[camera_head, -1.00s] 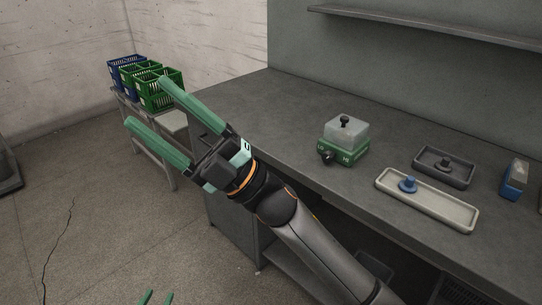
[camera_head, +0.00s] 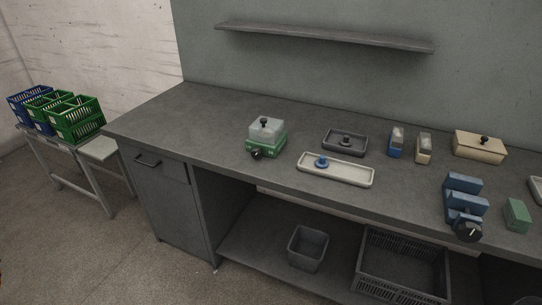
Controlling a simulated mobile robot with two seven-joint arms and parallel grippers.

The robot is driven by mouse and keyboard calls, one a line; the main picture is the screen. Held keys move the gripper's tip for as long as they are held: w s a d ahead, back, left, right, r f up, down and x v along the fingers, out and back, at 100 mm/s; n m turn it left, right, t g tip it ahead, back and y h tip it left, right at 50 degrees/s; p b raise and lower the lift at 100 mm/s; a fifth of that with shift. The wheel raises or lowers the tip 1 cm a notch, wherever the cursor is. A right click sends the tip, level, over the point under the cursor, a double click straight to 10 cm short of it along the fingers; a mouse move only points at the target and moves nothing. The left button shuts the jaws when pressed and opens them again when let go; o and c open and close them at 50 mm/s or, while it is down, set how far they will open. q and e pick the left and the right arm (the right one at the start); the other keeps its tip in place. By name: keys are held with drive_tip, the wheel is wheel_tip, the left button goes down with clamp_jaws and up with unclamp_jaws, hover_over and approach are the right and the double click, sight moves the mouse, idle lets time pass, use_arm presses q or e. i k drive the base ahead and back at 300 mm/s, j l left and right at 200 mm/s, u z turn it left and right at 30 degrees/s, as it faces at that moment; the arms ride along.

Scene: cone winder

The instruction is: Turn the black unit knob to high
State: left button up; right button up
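A blue unit (camera_head: 463,187) stands at the right of the bench, with a round black knob (camera_head: 467,232) with a light mark on its front. A green box with a clear cover (camera_head: 267,130) stands left of the bench's middle and has a smaller black knob (camera_head: 256,154) low on its front. I cannot tell which knob is the one named, and the high setting is not readable. Neither gripper is in view.
The grey bench (camera_head: 190,118) carries a light tray (camera_head: 352,174) with a blue knob, a dark tray (camera_head: 345,142), small blue and beige blocks, a beige box (camera_head: 480,146) and a green block (camera_head: 517,215). Crates (camera_head: 75,117) stand on a side table. The bench's left end is clear.

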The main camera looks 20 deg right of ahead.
sight(256, 154)
drive_tip(key=i+z, duration=0.15)
drive_tip(key=z, duration=0.2)
drive_tip(key=i+j+z, duration=0.1)
drive_tip(key=z, duration=0.3)
drive_tip(key=j+z, duration=0.2)
drive_tip(key=z, duration=0.15)
drive_tip(key=i+j+z, duration=0.3)
drive_tip(key=j, duration=0.25)
drive_tip(key=i+j+z, duration=0.35)
drive_tip(key=j, duration=0.85)
drive_tip(key=k, duration=0.05)
